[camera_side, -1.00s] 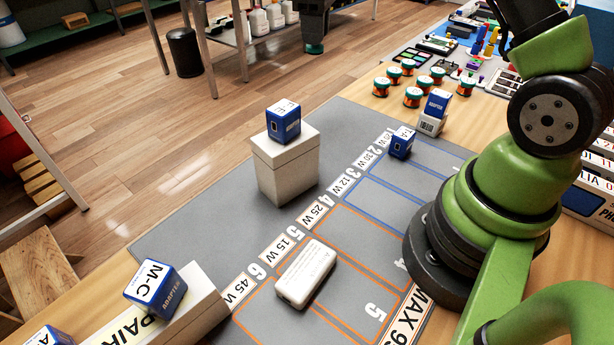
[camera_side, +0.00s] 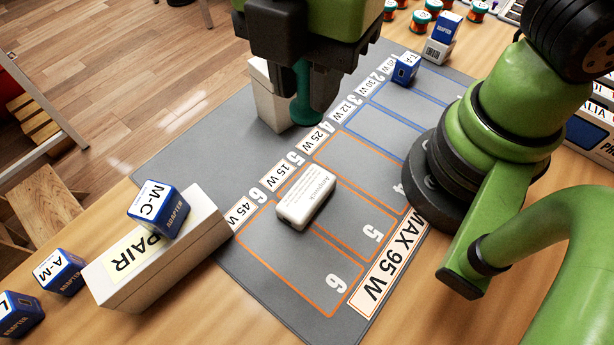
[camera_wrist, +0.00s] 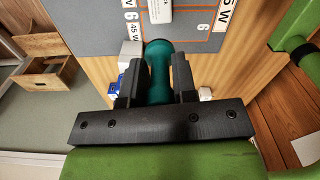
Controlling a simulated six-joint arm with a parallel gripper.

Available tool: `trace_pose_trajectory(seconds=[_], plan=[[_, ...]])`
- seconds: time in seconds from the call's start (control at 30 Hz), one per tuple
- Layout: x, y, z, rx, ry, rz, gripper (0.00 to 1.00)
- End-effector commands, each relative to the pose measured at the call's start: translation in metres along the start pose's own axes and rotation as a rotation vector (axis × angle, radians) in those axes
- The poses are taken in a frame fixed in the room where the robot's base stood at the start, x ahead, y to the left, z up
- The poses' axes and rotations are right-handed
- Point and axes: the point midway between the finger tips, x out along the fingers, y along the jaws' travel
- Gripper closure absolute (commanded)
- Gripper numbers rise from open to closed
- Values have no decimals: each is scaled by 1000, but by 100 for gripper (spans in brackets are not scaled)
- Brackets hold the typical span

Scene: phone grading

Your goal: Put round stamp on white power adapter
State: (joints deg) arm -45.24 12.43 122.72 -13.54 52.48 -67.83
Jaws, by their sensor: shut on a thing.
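The white power adapter (camera_side: 307,198) lies flat on the grey mat, across the orange-outlined slots beside the 15 W and 45 W labels. Its end also shows at the top of the wrist view (camera_wrist: 159,11). My gripper (camera_side: 305,108) is shut on the round stamp (camera_side: 303,88), a teal, round-bodied piece pointing down between the fingers. The stamp also shows in the wrist view (camera_wrist: 157,72). In the side view, the gripper and stamp are above the mat, up from the adapter in the picture and apart from it. The stamp's face is hidden.
A white box (camera_side: 272,100) stands behind my gripper, partly hidden. A blue M-C adapter box (camera_side: 158,210) sits on the long REPAIR block (camera_side: 160,248) at left. A blue box (camera_side: 404,68) stands at the mat's far end. The numbered slots near the adapter are bare.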

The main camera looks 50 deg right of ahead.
Motion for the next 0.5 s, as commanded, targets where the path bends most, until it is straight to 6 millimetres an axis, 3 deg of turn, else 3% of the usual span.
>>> trace_pose_trajectory(seconds=[0.5], plan=[[67, -1, 1, -1, -5, -7, 97]])
